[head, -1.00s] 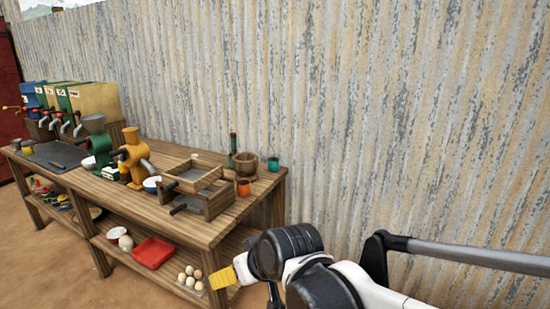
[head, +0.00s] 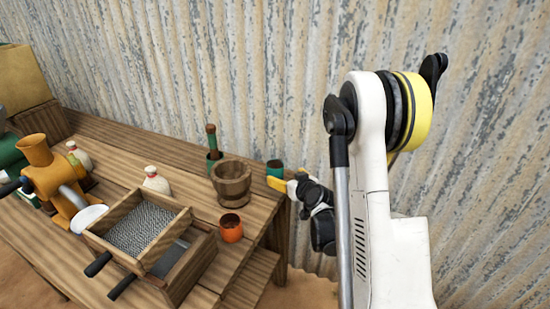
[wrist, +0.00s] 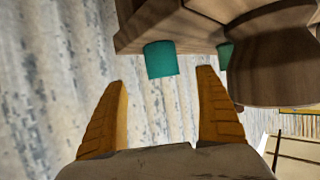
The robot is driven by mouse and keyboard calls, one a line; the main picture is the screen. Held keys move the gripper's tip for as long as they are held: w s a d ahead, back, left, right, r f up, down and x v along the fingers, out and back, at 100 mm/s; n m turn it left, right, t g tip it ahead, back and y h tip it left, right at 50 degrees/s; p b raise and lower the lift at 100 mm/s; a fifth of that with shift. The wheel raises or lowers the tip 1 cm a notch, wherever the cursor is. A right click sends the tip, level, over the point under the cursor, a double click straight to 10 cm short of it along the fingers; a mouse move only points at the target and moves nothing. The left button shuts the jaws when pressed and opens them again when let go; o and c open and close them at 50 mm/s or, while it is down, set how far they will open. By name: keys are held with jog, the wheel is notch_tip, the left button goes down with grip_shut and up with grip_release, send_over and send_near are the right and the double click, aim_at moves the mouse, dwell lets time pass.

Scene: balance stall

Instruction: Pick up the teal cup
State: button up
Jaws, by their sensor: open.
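The teal cup (head: 275,168) stands at the back right corner of the wooden table, beside the corrugated wall. My gripper (head: 276,184) is just in front of it, its yellow fingers partly covering the cup's lower part in the head view. In the wrist view the teal cup (wrist: 160,59) shows between and just beyond the fingertips, near the table edge. My gripper (wrist: 162,78) is open and empty there, one finger on each side of the cup's line. I cannot tell whether a finger touches it.
A wooden mortar (head: 231,182) stands left of the cup, with a green holder and pestle (head: 214,158) behind it. An orange cup (head: 231,228) is in front of the mortar. Sieve boxes (head: 150,235) and an orange grinder (head: 55,180) fill the left. The corrugated wall (head: 200,60) is close behind.

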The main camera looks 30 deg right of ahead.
aim_at(275, 170)
jog(key=shift+w+f, duration=0.25)
jog(key=shift+w, duration=0.45)
jog(key=b+x, duration=0.3)
jog(key=x, duration=0.5)
jog(key=shift+w+a+f, duration=0.1)
jog(key=shift+w+f, duration=0.05)
jog(key=shift+w, duration=0.25)
jog(key=c, duration=1.3)
